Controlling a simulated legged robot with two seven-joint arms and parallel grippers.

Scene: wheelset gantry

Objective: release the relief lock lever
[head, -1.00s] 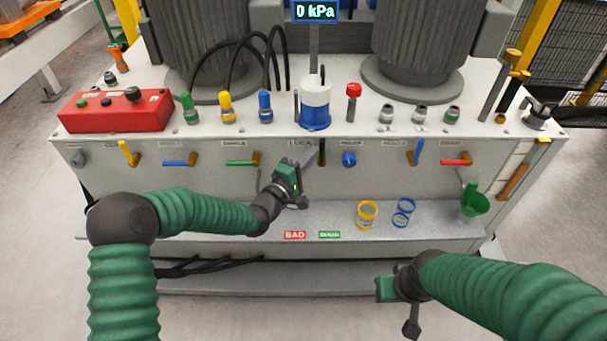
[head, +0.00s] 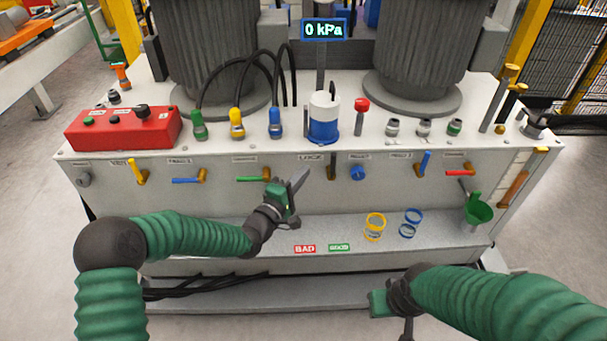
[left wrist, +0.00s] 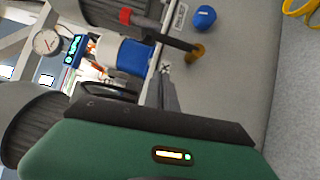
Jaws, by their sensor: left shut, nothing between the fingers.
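The relief lock lever (head: 331,166) is on the front panel under the LOCK label, with a dark handle standing upward. In the left wrist view the lever (left wrist: 172,40) shows its dark handle and brass hub. My left gripper (head: 302,174) is shut and empty, a short gap to the left of the lever and not touching it. My right gripper (head: 380,303) is low in front of the bench, away from the panel; its fingers cannot be made out.
A blue knob (head: 358,173) is right of the lever, and a green-handled valve (head: 254,178) is left. The blue-and-white canister (head: 324,118) stands above the lever. The gauge display (head: 324,29) reads 0 kPa.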

